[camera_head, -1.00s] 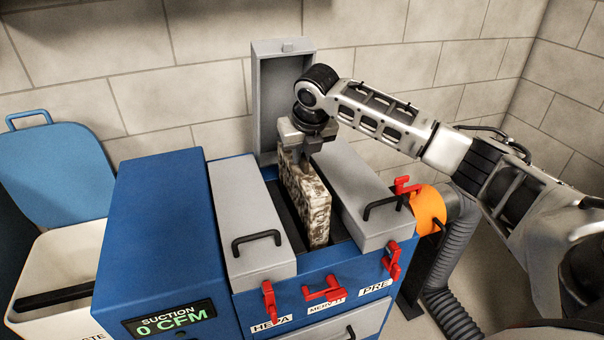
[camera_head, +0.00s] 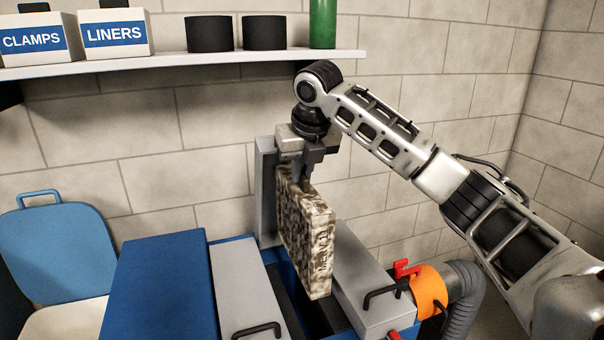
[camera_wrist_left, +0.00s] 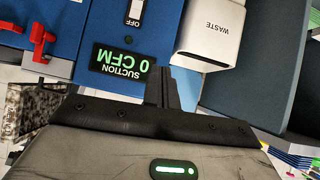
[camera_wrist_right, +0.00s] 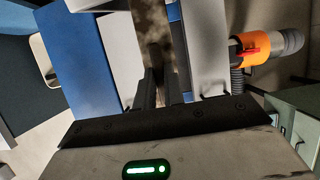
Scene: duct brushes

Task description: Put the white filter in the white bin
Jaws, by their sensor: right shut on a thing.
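A thin boxy filter (camera_head: 308,240), pale but mottled with brown dirt and lettered on its edge, hangs upright from my right gripper (camera_head: 306,172). The gripper is shut on its top edge, and the filter stands above the open middle slot of the blue housing. In the right wrist view the filter (camera_wrist_right: 152,30) shows between the fingers. The white bin (camera_head: 65,322) is at lower left, mostly cut off, its blue lid (camera_head: 58,250) raised. The left wrist view shows the bin (camera_wrist_left: 212,35) marked WASTE. My left gripper (camera_wrist_left: 168,88) is shut and empty near the suction display.
The blue housing (camera_head: 160,285) lies between filter and bin. Grey covers (camera_head: 240,290) with black handles flank the slot; a grey lid (camera_head: 265,190) stands open behind it. A wall shelf (camera_head: 180,65) with boxes hangs above. An orange duct collar (camera_head: 428,290) is at right.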

